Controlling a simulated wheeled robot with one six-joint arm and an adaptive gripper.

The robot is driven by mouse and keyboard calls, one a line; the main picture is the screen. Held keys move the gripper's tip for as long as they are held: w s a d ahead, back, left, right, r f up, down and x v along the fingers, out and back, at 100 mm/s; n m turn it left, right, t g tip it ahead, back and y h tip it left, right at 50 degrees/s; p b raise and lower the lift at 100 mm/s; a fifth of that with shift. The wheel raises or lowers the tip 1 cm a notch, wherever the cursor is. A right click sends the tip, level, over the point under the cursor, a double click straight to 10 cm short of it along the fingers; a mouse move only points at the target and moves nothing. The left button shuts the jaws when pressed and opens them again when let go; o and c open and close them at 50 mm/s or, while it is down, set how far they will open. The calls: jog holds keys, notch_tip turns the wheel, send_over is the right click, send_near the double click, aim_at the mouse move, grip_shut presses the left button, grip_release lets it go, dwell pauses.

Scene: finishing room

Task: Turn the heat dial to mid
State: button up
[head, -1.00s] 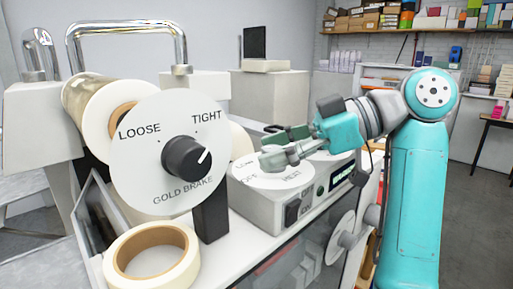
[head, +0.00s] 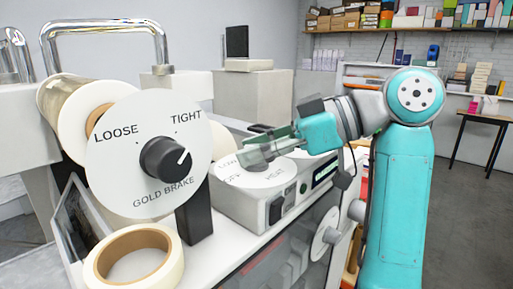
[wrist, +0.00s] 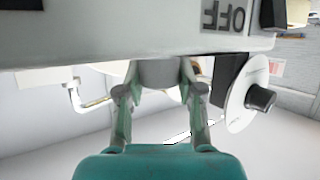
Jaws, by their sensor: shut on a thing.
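The heat dial (head: 262,180) is a pale disc on top of the grey control box, with HEAT and OFF lettering and a partly covered LOW label. My gripper (head: 254,152) is over it, coming in from the right. In the wrist view my gripper (wrist: 160,88) has its two fingers shut on either side of a grey knob (wrist: 160,72), the heat dial's knob. The fingers hide most of the knob in the head view, so I cannot tell where its pointer stands.
The gold brake dial (head: 148,190), marked LOOSE and TIGHT, stands close left of my gripper. A tape roll (head: 133,262) lies in front of it. The control box (head: 240,207) has a black switch (head: 276,210) on its front. Shelves with boxes (head: 350,18) are far behind.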

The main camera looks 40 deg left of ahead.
jog(key=m+t, duration=0.2)
jog(key=t, duration=0.1)
jog(key=m+t+y, duration=0.1)
jog(key=m+t, duration=0.2)
jog(key=shift+s+y, duration=0.1)
jog(key=shift+y, duration=0.2)
jog(key=m+t+h, duration=0.1)
jog(key=m+t, duration=0.4)
jog(key=shift+t, duration=0.4)
jog(key=o, duration=1.2)
jog(key=shift+c, duration=0.2)
